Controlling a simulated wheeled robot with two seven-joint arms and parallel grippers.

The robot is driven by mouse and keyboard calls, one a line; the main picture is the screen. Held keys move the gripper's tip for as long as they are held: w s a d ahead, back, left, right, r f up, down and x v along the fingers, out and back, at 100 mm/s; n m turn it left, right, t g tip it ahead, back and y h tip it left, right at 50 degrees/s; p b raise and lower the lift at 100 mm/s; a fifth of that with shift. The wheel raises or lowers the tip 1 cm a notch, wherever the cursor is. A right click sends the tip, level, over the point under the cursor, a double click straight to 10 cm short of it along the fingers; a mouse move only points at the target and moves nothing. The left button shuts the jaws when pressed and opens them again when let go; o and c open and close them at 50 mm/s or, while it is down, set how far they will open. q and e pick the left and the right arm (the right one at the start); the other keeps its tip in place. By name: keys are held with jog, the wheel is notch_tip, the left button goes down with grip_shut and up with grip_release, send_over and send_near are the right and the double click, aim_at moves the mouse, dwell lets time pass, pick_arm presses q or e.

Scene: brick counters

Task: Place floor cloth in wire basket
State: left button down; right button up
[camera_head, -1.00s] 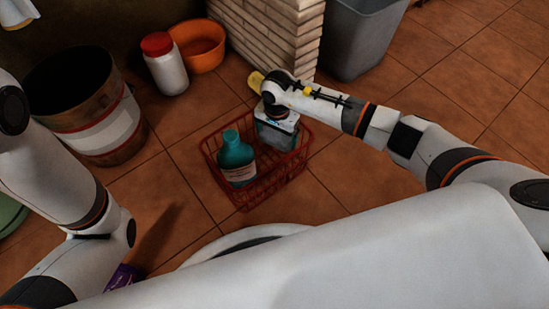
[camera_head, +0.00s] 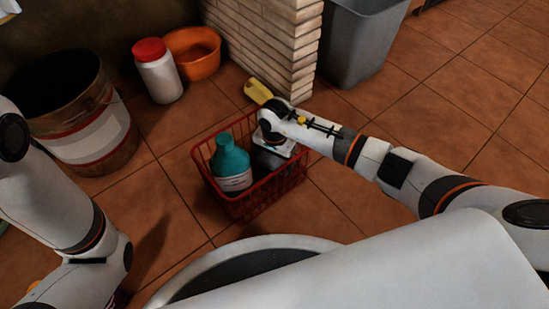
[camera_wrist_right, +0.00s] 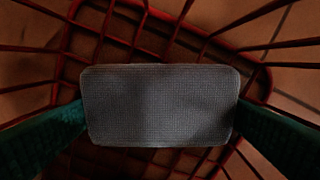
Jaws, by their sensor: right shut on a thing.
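The red wire basket (camera_head: 262,200) stands on the tiled floor in the middle of the head view. It also shows in the wrist view (camera_wrist_right: 60,55), with its bars around and beneath the gripper. My right gripper (camera_wrist_right: 160,112) is shut on the grey, folded-looking floor cloth (camera_wrist_right: 160,105), one finger at each end. In the head view my right gripper (camera_head: 270,158) reaches down into the right part of the basket. The cloth is mostly hidden there by my wrist. Whether the cloth touches the basket floor cannot be told. My left arm shows at the left, but its gripper is out of view.
A teal bottle (camera_head: 231,165) stands in the left part of the basket. A yellow object (camera_head: 258,91) lies behind it, near the brick pillar (camera_head: 265,45). A white jar (camera_head: 160,78), orange tub (camera_head: 194,55), large bucket (camera_head: 85,125) and grey bin (camera_head: 362,45) stand farther back.

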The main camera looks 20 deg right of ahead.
aim_at(274, 160)
jog(key=o, duration=0.6)
jog(key=shift+f, duration=0.15)
notch_tip(274, 160, up, 12)
jog(key=p, duration=0.9)
jog(key=shift+r, duration=0.2)
